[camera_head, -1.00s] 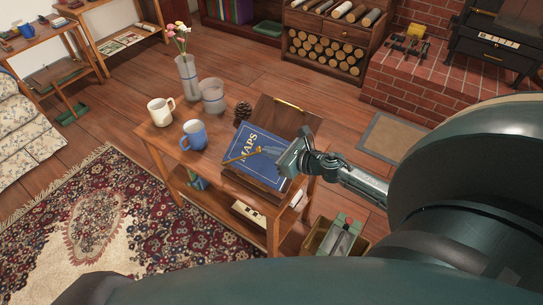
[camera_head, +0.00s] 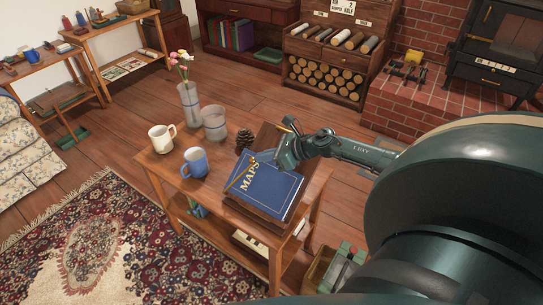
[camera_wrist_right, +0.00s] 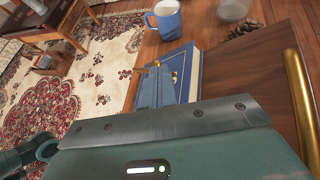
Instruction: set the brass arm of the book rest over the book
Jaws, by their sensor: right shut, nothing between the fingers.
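The blue book (camera_head: 273,193), titled MAPS, lies on the wooden book rest (camera_head: 268,137) on the small table. The thin brass arm (camera_head: 239,179) slants along the book's left end near the title. Its tip also shows beside the fingers in the right wrist view (camera_wrist_right: 139,70). My right gripper (camera_head: 256,160) is shut and empty, with its fingertips at the brass arm's upper end, over the book's back left part. I cannot tell if they touch. The gripper hides part of the rest. My left gripper is not in view.
A blue mug (camera_head: 195,163), white mug (camera_head: 161,138), glass jar (camera_head: 214,124), flower vase (camera_head: 190,103) and pine cone (camera_head: 245,138) stand on the table left of and behind the rest. A brass rail (camera_wrist_right: 301,105) runs along the rest. A crate (camera_head: 335,270) stands at the right.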

